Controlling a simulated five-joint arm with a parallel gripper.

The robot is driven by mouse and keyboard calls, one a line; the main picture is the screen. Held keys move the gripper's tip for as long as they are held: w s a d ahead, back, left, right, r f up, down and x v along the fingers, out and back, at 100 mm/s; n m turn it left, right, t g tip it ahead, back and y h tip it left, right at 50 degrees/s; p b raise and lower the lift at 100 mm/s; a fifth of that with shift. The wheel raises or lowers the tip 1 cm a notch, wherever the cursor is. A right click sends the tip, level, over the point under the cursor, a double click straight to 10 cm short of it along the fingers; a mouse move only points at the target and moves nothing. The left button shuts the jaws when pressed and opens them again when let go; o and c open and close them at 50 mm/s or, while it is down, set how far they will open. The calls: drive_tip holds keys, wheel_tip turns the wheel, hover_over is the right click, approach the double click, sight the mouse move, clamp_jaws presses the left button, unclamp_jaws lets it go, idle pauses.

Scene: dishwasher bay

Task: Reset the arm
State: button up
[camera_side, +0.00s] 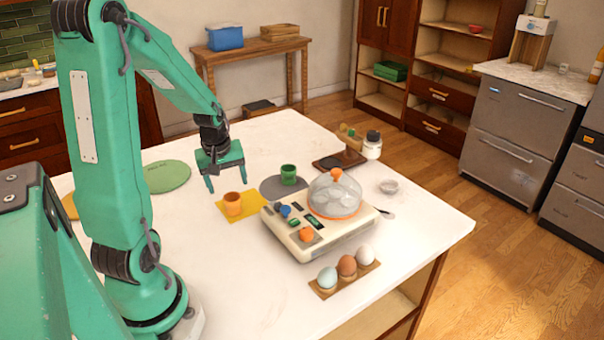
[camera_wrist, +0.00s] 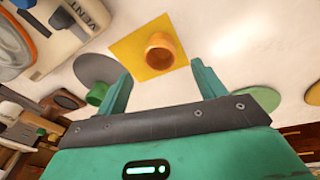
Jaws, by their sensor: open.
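My green gripper (camera_side: 227,184) is open and empty, above the white counter, with its fingers pointing down. It hangs just behind and above an orange cup (camera_side: 232,205) that stands upright on a yellow square mat (camera_side: 256,208). In the wrist view my open fingers (camera_wrist: 161,72) have nothing between them. The orange cup (camera_wrist: 160,52) and yellow mat (camera_wrist: 126,49) show beyond the fingertips, apart from them. A green cup (camera_side: 288,174) stands on a grey round mat (camera_side: 270,188) to the right of my gripper.
A cream egg cooker (camera_side: 335,237) with a clear dome (camera_side: 334,196) stands right of the cups. Several eggs (camera_side: 347,266) sit in a holder in front. A green round mat (camera_side: 168,176) lies empty at left.

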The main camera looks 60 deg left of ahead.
drive_tip(key=w+d+r+m+t, duration=0.2)
drive_tip(key=d+r+m, duration=0.4)
drive_tip(key=d+r, duration=0.4)
drive_tip(key=s+d+r+m+t, duration=0.1)
drive_tip(key=s+d+r+m, duration=0.2)
drive_tip(key=d, duration=0.3)
drive_tip(key=s+d+r+m+t+h, duration=0.1)
drive_tip(key=s+d+r+m, duration=0.2)
drive_tip(key=d+m, duration=0.2)
drive_tip(key=shift+d+m, duration=0.4)
drive_tip(key=shift+d, duration=0.7)
